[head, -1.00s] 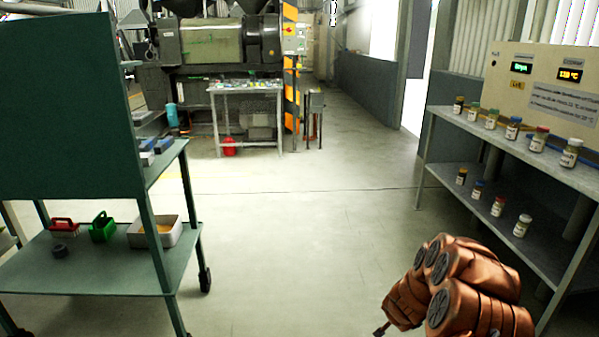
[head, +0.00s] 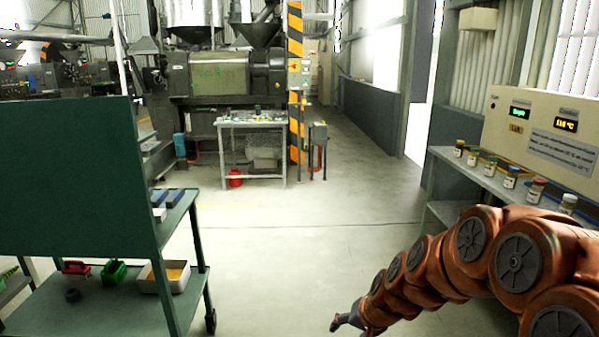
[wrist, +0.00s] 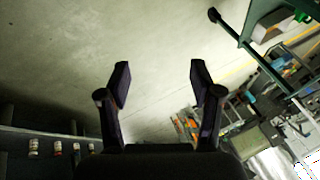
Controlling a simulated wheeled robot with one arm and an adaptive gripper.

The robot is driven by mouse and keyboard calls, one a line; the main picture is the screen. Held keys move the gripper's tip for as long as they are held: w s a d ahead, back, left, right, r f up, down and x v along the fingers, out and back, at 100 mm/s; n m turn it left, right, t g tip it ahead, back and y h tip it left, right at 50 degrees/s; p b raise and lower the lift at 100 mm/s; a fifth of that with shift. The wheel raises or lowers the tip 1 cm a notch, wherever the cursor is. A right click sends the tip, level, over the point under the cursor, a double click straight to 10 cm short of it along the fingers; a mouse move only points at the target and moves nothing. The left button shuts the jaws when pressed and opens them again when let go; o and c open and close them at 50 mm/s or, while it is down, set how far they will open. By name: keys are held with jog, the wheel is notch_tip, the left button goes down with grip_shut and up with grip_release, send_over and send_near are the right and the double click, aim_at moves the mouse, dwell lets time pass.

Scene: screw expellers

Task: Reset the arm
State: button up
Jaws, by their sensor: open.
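My copper-coloured arm (head: 455,262) reaches in from the lower right of the head view, stretched toward the left. My gripper (wrist: 159,85) shows in the wrist view with its two dark fingers spread apart and nothing between them. Bare floor lies beyond the fingers. In the head view only a small dark part of the gripper (head: 347,320) shows at the bottom, and its fingertips are not clear there.
A green cart (head: 100,305) with small boxes stands at the left. A shelf with sample jars (head: 511,177) and a control panel (head: 545,137) stands at the right. A small table (head: 251,124) stands before the machine (head: 220,75). The floor (head: 270,235) between is clear.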

jog(key=s+d+r+n+g+h+p, duration=0.1)
jog(key=s+d+r+g+p, duration=0.1)
jog(key=s+r+p, duration=0.2)
jog(key=s+d+r+n+g+h+p, duration=0.1)
jog(key=s+r+p, duration=0.3)
jog(key=s+r, duration=0.7)
jog(key=s+d+r+n+g+h+p, duration=0.1)
jog(key=s+d+r+g+p, duration=0.2)
jog(key=s, duration=1.6)
notch_tip(320, 180, up, 4)
jog(key=shift+d+r+p, duration=0.2)
jog(key=shift+p, duration=0.85)
jog(key=shift+c, duration=0.4)
